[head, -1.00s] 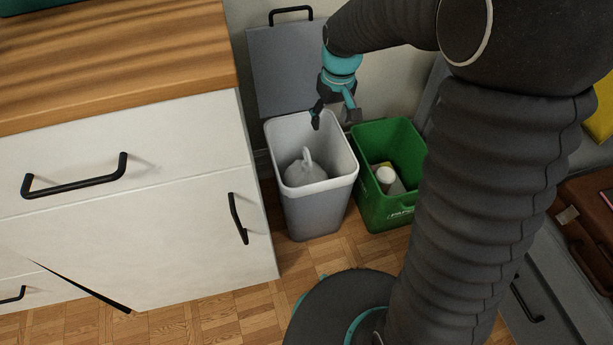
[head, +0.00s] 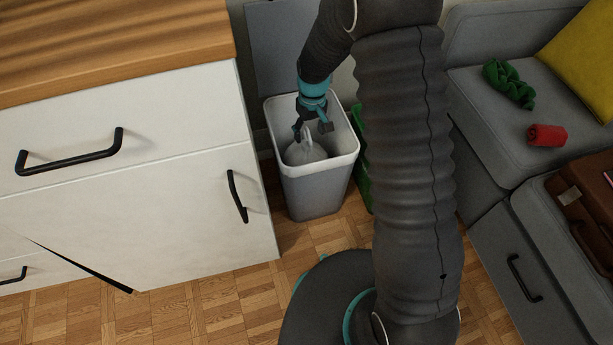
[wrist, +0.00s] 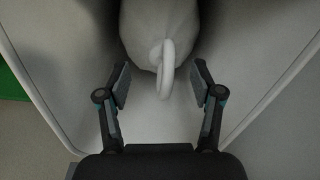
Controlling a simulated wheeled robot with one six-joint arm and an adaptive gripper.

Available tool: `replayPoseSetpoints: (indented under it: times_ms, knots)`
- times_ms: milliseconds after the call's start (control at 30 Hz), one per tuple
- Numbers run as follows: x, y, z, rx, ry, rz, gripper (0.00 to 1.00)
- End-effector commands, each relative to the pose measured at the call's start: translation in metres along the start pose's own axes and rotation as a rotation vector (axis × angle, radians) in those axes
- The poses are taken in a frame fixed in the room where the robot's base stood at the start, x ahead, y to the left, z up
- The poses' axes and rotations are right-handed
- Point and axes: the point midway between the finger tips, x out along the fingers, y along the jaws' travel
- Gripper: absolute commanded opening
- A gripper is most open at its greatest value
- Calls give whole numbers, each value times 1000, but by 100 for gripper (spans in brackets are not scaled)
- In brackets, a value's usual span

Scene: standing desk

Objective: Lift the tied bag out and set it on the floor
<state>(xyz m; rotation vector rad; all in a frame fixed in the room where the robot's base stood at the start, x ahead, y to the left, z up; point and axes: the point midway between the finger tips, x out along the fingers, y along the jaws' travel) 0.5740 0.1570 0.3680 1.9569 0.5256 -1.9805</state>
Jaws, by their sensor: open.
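The tied bag (head: 303,151) is pale grey-white and sits inside the white bin (head: 316,189), with its knotted loop standing up. My gripper (head: 313,131) is open at the bin's mouth, just above the bag. In the wrist view, the bag (wrist: 150,30) is at the top centre and its loop (wrist: 167,68) points down into the space between the open fingers (wrist: 160,88). Neither finger appears to touch the loop. The bag's lower part is hidden in the bin.
A green bin (head: 363,165) stands right of the white bin, mostly hidden by my arm. A white cabinet (head: 150,215) is close on the left. The grey sofa (head: 500,125) is at the right. Parquet floor (head: 230,318) is clear in front of the cabinet.

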Motion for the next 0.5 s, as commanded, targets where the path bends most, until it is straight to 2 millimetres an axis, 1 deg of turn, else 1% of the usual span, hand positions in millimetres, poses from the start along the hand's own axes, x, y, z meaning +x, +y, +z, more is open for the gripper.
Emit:
replayPoseSetpoints:
  times_ms: [33,267,367,500]
  knots:
    - [4,0,0,0,-1,0,66]
    - [14,-1,-1,0,-1,0,66]
    - [26,-2,-3,0,-1,0,66]
    - [46,-3,-6,0,-2,-1,66]
